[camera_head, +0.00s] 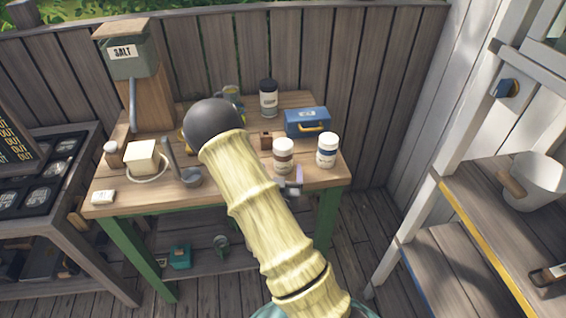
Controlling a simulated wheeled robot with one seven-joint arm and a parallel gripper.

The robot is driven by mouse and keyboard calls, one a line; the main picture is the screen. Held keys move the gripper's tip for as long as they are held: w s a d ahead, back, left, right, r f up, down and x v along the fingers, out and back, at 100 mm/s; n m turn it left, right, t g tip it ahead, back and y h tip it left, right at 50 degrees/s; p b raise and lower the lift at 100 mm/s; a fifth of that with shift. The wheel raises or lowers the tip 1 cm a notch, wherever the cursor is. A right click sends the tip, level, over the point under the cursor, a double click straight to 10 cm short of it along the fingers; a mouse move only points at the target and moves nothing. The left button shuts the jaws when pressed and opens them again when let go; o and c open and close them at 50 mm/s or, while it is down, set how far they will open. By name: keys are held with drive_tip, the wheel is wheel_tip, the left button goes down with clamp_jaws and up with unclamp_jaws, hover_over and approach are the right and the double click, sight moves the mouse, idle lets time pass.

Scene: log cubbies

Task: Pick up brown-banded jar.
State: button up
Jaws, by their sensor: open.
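The brown-banded jar (284,158) stands upright near the front right of the wooden table (232,188), with a white lid and a brown band round its pale body. My gripper (293,184) shows only in part, as small grey and purplish pieces beside my pale yellow arm. It is open, just in front of the jar's base and slightly right of it. Nothing shows between its fingers. The rest of it is hidden behind my arm, and I cannot tell whether it touches the jar.
A blue-banded jar (327,150) stands close to the right. A blue box (307,122) and a black-lidded jar (268,98) are behind, with a small brown block (266,140) to the left. A salt dispenser (133,75) stands at the back left. A white ladder-like frame (435,150) rises right.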

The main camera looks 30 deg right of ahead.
sight(283, 140)
drive_tip(key=p+x, duration=0.2)
drive_tip(key=x, duration=0.5)
drive_tip(key=shift+w+d+r, duration=0.1)
drive_tip(key=shift+w+d, duration=0.1)
drive_tip(key=shift+w, duration=0.05)
drive_tip(key=shift+w+d, duration=0.1)
drive_tip(key=shift+w, duration=0.2)
drive_tip(key=p+x, duration=0.2)
drive_tip(key=x, duration=0.2)
drive_tip(key=shift+w+d+r, duration=0.15)
drive_tip(key=shift+w+d, duration=0.1)
drive_tip(key=shift+w, duration=0.05)
drive_tip(key=shift+w+d, duration=0.1)
drive_tip(key=shift+w, duration=0.1)
drive_tip(key=c, duration=1.8)
